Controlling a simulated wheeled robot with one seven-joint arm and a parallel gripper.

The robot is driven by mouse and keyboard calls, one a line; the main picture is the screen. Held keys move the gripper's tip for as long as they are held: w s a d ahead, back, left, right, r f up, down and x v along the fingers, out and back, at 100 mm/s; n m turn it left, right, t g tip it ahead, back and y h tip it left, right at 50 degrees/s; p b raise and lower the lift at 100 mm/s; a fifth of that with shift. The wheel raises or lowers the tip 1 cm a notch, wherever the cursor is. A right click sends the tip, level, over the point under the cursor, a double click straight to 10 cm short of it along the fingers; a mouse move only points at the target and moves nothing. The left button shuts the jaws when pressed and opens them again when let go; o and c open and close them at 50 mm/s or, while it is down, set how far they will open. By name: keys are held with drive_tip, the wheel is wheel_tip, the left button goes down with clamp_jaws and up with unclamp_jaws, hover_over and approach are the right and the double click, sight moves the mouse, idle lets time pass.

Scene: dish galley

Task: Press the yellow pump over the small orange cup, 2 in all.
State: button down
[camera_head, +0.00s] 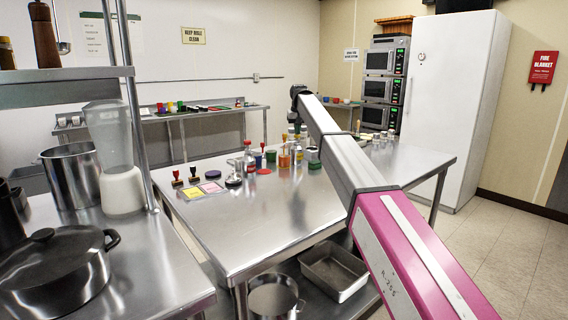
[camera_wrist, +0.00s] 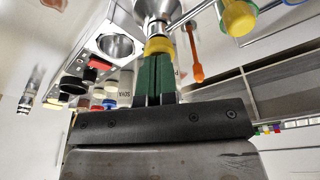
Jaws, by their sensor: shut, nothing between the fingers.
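My gripper (camera_wrist: 155,60) is shut, its green fingers together with nothing between them. In the wrist view a yellow part (camera_wrist: 158,46) below a shiny metal piece sits right at the fingertips; I cannot tell whether they touch. A second yellow part (camera_wrist: 238,17) is at the upper right. I cannot tell which of them is the yellow pump. An orange, thin-stemmed thing (camera_wrist: 196,70) is right of the fingers. In the head view an orange container (camera_head: 284,158) stands among bottles on the steel table; whether it is the small orange cup is unclear.
The steel table (camera_head: 240,225) also holds a red-topped bottle (camera_head: 249,155), stamps (camera_head: 194,174), a red disc (camera_head: 264,171) and a green-topped jar (camera_head: 314,160). Its front part is clear. A blender (camera_head: 122,190) and pots stand on the left counter.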

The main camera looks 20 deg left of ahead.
drive_tip(key=shift+r, duration=0.1)
drive_tip(key=shift+w+v, duration=0.15)
drive_tip(key=shift+v, duration=0.6)
drive_tip(key=shift+w+v, duration=0.15)
drive_tip(key=shift+v, duration=0.6)
drive_tip(key=shift+a+f, duration=0.15)
drive_tip(key=shift+f, duration=0.15)
drive_tip(key=shift+s+x, duration=0.1)
drive_tip(key=shift+x, duration=0.55)
drive_tip(key=shift+s+x, duration=0.15)
drive_tip(key=shift+x, duration=0.5)
drive_tip(key=shift+r, duration=0.1)
drive_tip(key=shift+w+v, duration=0.15)
drive_tip(key=shift+v, duration=0.6)
drive_tip(key=shift+w+v, duration=0.15)
drive_tip(key=shift+v, duration=0.6)
drive_tip(key=shift+r, duration=0.15)
drive_tip(key=v, duration=0.3)
drive_tip(key=w+v, duration=0.1)
drive_tip(key=v, duration=0.1)
drive_tip(key=shift+a+r, duration=0.2)
drive_tip(key=shift+r, duration=0.3)
